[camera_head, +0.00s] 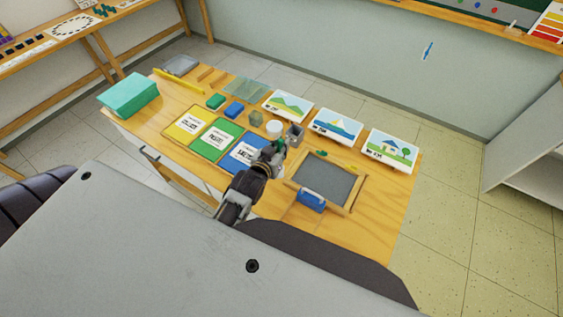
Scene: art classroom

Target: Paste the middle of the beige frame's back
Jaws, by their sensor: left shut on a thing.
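The beige frame (327,180) lies on the table right of my left gripper, with a dark grey panel inside its light wooden border. A blue block-like thing (311,200) sits at its near edge, and a small green thing (321,153) is at its far edge. My left gripper (274,153) is over the table just left of the frame, apart from the panel. It is shut on a small green thing (281,144), mostly hidden by the fingers; I cannot tell its full shape. I see no clear paste on the panel. My right gripper is not in view.
Yellow, green and blue cards (219,135) lie left. Picture cards (391,150) line the far right. A teal box (129,94) is at the left end. The right front tabletop is clear.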

